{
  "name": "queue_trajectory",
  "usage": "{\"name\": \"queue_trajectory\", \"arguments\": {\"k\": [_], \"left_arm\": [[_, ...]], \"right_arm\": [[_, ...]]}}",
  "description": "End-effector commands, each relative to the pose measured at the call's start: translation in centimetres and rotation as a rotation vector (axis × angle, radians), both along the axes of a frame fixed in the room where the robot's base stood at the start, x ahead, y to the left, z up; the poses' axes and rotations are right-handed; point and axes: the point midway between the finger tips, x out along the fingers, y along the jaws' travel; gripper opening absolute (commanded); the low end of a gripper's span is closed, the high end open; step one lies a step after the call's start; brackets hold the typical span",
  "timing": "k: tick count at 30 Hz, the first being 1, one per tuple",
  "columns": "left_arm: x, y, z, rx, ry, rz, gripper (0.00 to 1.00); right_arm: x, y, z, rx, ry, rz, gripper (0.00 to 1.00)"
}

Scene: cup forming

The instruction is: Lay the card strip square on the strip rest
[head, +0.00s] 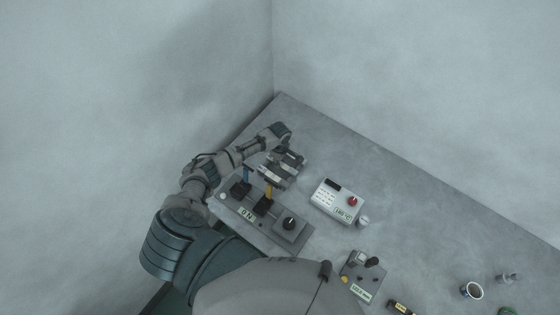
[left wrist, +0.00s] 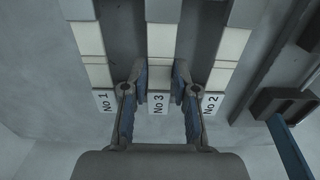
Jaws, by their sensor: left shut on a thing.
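In the left wrist view three pale card strips lie side by side with white end tags. They are strip No 1 (left wrist: 88,40), strip No 3 (left wrist: 161,38) in the middle and strip No 2 (left wrist: 230,45). My left gripper (left wrist: 158,74) has its fingers on both sides of strip No 3 and is shut on it; the strip still lies in line with its neighbours. In the head view my left gripper (head: 284,158) is over the strips, which show small and partly hidden (head: 268,174). I cannot tell the strip rest for sure. My right gripper is not in view.
A grey fixture (head: 262,228) with a blue and an orange lever and a black knob stands just in front of the strips. A white control box (head: 338,201) with a red knob is to the right. A small device (head: 361,278) and a cup (head: 472,290) stand farther right. The far right table (head: 420,205) is clear.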

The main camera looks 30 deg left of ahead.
Motion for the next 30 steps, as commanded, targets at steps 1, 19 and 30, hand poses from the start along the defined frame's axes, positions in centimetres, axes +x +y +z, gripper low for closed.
{"name": "queue_trajectory", "arguments": {"k": [1,19,30], "left_arm": [[-0.01,-0.01,-0.01,0.000,0.000,0.000,0.04],[-0.01,0.00,0.01,0.000,0.000,0.000,0.57],[-0.01,0.00,0.01,0.000,0.001,0.000,0.82]], "right_arm": [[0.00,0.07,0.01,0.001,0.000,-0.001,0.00],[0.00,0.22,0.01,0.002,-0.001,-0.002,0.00],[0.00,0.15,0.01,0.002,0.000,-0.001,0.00]]}}
